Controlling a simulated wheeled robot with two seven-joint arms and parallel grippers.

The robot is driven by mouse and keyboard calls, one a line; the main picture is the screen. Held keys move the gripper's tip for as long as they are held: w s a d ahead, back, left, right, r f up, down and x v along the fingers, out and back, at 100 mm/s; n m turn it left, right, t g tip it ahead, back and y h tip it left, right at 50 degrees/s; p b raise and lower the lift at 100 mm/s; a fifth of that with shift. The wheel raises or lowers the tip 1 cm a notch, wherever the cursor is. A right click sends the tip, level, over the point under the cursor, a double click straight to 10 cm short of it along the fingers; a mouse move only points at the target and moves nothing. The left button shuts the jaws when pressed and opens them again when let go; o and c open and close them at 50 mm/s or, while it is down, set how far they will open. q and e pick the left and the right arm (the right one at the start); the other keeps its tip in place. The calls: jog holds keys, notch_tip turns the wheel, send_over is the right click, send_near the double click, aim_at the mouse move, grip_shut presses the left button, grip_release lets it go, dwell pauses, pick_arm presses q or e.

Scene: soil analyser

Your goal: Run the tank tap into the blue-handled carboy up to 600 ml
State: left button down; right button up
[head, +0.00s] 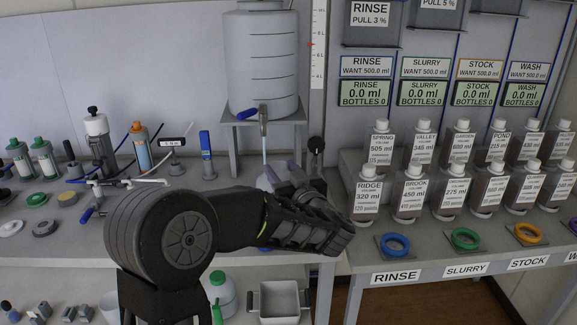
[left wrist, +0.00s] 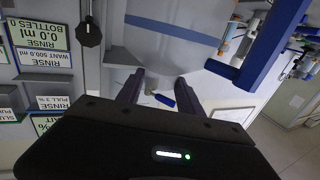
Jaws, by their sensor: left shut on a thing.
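The grey tank (head: 262,60) stands on a raised shelf at top centre in the head view. Its tap (head: 263,118) has a blue lever (head: 247,113). A thin pale stream (head: 264,147) runs straight down below the tap. My right gripper is out of view.
Several labelled soil bottles (head: 411,193) stand on the right, with coloured rings (head: 396,244) before them. Tools and bottles (head: 97,130) crowd the left bench. A green-handled carboy (head: 224,293) and a white bin (head: 279,300) sit below. A black knob (head: 316,146) stands right of the tank.

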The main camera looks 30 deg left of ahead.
pick_arm(q)
jog(key=shift+s+r, duration=0.1)
jog(key=shift+a, duration=0.1)
jog(key=shift+x, duration=1.2)
jog(key=p+x, duration=0.1)
jog(key=x, duration=0.6)
jog(key=shift+w+a, duration=0.25)
jog(key=shift+w, duration=0.05)
jog(key=shift+r, duration=0.1)
dwell(5.5)
